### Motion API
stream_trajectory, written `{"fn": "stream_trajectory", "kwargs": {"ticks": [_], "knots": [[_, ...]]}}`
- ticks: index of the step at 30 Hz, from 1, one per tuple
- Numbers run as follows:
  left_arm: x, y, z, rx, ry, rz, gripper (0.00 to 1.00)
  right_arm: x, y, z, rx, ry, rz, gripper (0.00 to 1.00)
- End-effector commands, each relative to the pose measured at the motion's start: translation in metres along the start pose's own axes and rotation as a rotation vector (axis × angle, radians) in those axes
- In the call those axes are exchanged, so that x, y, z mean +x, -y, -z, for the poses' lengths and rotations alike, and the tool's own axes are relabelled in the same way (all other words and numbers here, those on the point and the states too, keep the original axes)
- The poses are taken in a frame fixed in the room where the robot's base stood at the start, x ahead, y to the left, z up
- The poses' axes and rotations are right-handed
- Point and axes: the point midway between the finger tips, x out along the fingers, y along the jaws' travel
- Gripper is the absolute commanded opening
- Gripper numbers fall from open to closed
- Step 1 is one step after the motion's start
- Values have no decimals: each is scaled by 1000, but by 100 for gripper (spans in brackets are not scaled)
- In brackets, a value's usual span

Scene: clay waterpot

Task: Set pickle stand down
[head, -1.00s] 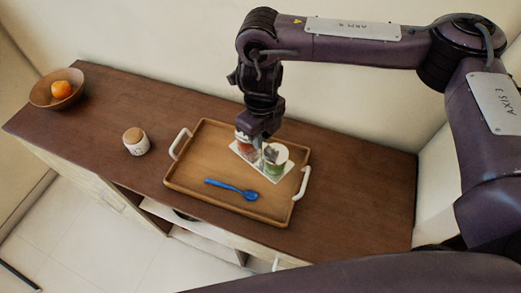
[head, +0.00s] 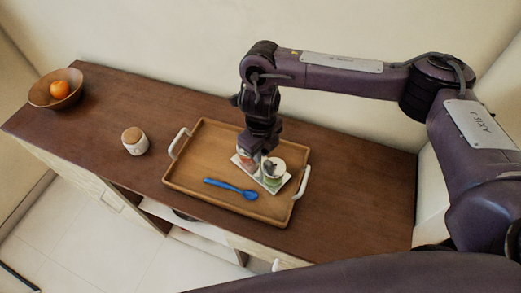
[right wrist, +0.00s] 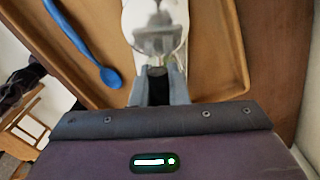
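The pickle stand (head: 283,186) is a small white base with two lidded jars. It sits at the right part of the wooden tray (head: 215,135) and looks level on or just above the tray floor; any small gap cannot be made out. The front jar (head: 273,172) shows green, and the back jar (head: 246,158) looks reddish and is partly hidden by my gripper. My right gripper (head: 264,153) is over the stand's middle. In the right wrist view its fingers (right wrist: 159,88) close around a dark upright part between them, beside a shiny round lid (right wrist: 156,28). My left gripper is not in view.
A blue spoon (head: 231,188) lies on the tray, left of the stand. The tray has white handles (head: 302,183) at its ends. A small lidded pot (head: 135,141) and a bowl (head: 43,98) with an orange fruit stand to the left. The counter right of the tray is clear.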

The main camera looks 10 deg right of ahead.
Motion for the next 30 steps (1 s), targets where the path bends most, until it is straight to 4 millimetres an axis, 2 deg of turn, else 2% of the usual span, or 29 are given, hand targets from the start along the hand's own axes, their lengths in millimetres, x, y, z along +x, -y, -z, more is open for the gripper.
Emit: {"fn": "stream_trajectory", "kwargs": {"ticks": [1,5,13,17,20,30], "knots": [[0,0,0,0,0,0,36,0,0,0,0,0,0,19],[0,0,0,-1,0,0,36,0,0,0,0,0,0,36],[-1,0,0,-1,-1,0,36,-1,0,0,0,0,0,36],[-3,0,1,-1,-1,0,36,-8,0,-1,-1,2,1,36],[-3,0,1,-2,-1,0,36,-21,0,-1,-3,4,3,36],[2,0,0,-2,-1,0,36,-86,1,-1,-2,4,5,36]]}}
